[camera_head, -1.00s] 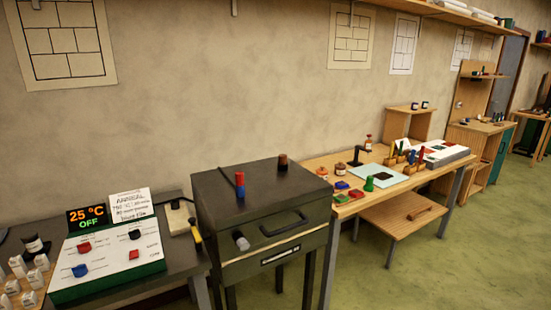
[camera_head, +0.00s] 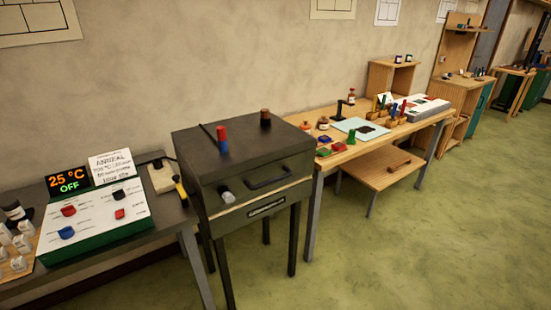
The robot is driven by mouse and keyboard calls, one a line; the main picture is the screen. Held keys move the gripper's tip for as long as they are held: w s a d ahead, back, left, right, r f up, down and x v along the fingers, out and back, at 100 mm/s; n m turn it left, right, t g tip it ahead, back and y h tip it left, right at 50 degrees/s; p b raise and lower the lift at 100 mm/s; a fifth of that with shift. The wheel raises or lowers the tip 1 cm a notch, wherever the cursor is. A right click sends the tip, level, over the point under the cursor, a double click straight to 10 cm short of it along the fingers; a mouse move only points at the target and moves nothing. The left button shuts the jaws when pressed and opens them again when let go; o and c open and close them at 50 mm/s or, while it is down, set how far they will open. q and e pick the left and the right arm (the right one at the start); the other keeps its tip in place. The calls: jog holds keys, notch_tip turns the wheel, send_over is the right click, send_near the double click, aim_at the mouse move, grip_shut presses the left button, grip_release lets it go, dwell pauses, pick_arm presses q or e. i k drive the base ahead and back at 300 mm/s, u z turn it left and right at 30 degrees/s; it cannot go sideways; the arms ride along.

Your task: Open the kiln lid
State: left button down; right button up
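The kiln (camera_head: 248,215) is a dark grey box on tall legs, left of centre in the head view. Its lid (camera_head: 248,150) is down and shut. A dark bar handle (camera_head: 270,181) sits on the lid's front. A red and blue peg-like piece (camera_head: 222,138) and a brown knob-like piece (camera_head: 265,118) stand on top of the lid. A light grey cylinder (camera_head: 227,196) juts from the front left. Neither of my grippers is in view.
A table with a control panel (camera_head: 100,222) reading 25 °C OFF stands left of the kiln. A wooden workbench (camera_head: 318,160) with coloured pieces and a pale blue mat (camera_head: 358,126) stands to its right. Green floor (camera_head: 400,255) is open in front.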

aim_at(258, 157)
jog(key=u, duration=0.1)
jog(key=k, duration=0.45)
jog(key=z, duration=0.2)
jog(key=i, duration=0.85)
jog(key=u, duration=0.8)
jog(key=i, duration=0.45)
jog(key=u, duration=0.35)
